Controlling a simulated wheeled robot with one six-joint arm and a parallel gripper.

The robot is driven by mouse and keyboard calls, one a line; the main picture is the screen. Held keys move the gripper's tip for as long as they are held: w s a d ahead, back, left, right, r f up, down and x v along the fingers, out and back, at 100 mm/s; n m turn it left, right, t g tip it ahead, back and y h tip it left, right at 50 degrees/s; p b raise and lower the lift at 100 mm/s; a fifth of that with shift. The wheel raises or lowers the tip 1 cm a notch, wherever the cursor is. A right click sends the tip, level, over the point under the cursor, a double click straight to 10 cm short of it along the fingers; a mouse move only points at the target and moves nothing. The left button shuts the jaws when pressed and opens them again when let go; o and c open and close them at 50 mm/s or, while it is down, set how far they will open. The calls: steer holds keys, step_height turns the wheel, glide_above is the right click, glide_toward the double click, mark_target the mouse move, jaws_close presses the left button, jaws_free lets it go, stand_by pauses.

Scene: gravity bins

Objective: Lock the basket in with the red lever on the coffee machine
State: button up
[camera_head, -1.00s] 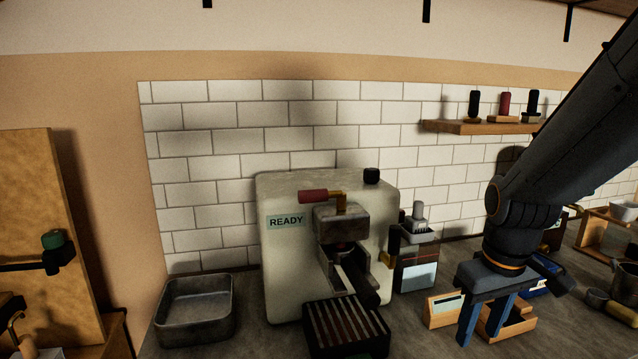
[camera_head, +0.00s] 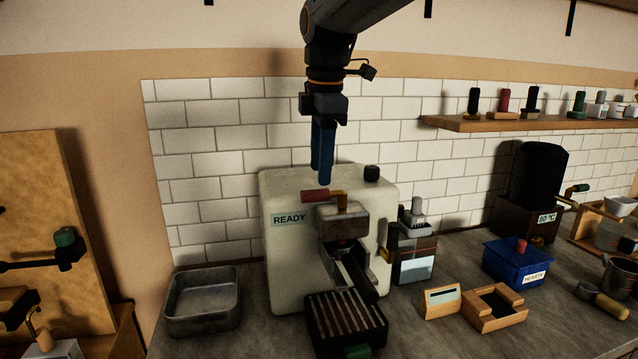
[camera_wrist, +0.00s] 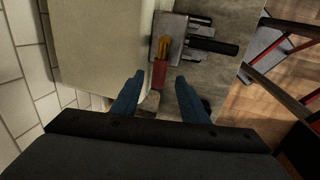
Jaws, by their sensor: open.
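The coffee machine (camera_head: 285,255) is cream-coloured with a "READY" label on its front. Its red lever (camera_head: 315,196) points left from a brass pivot on top of the brew head (camera_head: 342,221). The basket's dark handle (camera_head: 363,284) sticks out toward the front below the head; the basket itself is mostly hidden. My gripper (camera_head: 322,180) points down, open and empty, just above the red lever. In the wrist view the red lever (camera_wrist: 159,75) lies ahead of and between the blue fingertips (camera_wrist: 160,80), with no clear contact.
A drip tray (camera_head: 346,321) sits in front of the machine, and a metal pan (camera_head: 203,301) stands to its left. A grinder-like container (camera_head: 414,250) is close on the right. A blue box (camera_head: 516,263) and wooden holders (camera_head: 494,307) lie further right.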

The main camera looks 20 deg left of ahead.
mark_target(320, 190)
steer(key=shift+w+a+f+p, duration=0.15)
steer(key=shift+f+p, duration=0.15)
steer(key=shift+f, duration=0.6)
steer(key=shift+w+f+p, duration=0.15)
steer(key=shift+f+p, duration=0.1)
steer(key=shift+f, duration=0.65)
steer(key=shift+w+a+f+p, duration=0.15)
steer(key=shift+f+p, duration=0.15)
steer(key=shift+f, duration=0.6)
jaws_close()
